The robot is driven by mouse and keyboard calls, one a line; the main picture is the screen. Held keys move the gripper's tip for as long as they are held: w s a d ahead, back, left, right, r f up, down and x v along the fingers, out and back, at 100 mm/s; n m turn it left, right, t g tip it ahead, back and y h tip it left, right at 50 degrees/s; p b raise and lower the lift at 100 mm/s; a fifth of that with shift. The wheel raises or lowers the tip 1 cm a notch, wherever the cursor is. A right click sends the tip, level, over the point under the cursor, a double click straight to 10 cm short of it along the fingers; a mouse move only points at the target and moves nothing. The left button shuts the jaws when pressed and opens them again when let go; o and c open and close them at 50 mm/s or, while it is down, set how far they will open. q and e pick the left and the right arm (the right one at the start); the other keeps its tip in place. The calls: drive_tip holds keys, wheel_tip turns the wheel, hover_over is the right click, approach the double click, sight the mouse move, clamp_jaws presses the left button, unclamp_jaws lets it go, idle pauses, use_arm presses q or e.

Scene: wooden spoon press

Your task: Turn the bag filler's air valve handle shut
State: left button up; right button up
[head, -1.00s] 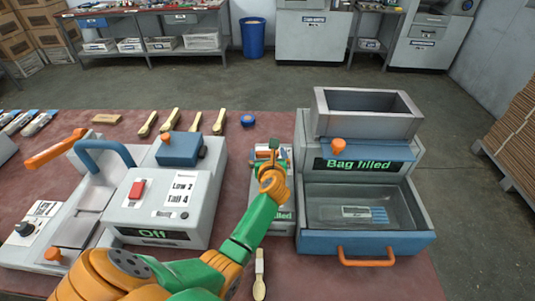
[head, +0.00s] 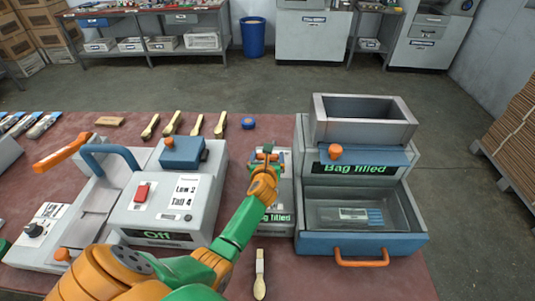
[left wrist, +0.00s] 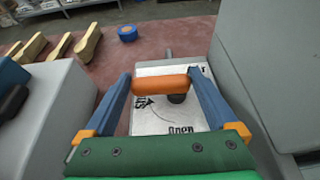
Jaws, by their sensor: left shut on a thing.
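The air valve (head: 279,196) is a narrow grey box with a green-lit display, left of the large bag filler (head: 409,172). My left gripper (head: 265,165) is over its top and hides much of it. In the left wrist view, the orange valve handle (left wrist: 160,84) lies crosswise between the two blue fingers of my left gripper (left wrist: 159,79), which is shut on it. The handle sits over a white label plate (left wrist: 175,122) with a curved arrow, "Open" at the near side and a partly hidden word at the left. My right gripper is out of view.
A grey sealing machine (head: 165,210) reading "Off" stands close on the left. The bag filler's tall wall is close on the right. Wooden spoons (head: 196,125) and a blue round item (head: 248,123) lie behind.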

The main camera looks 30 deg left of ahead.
use_arm(q)
drive_tip(key=o, duration=1)
drive_tip(key=shift+s+d+r, duration=0.1)
drive_tip(key=p+v, duration=0.1)
drive_tip(key=v, duration=0.5)
drive_tip(key=shift+s+d+r+p, duration=0.1)
drive_tip(key=shift+s+p, duration=0.2)
drive_tip(key=shift+p, duration=0.05)
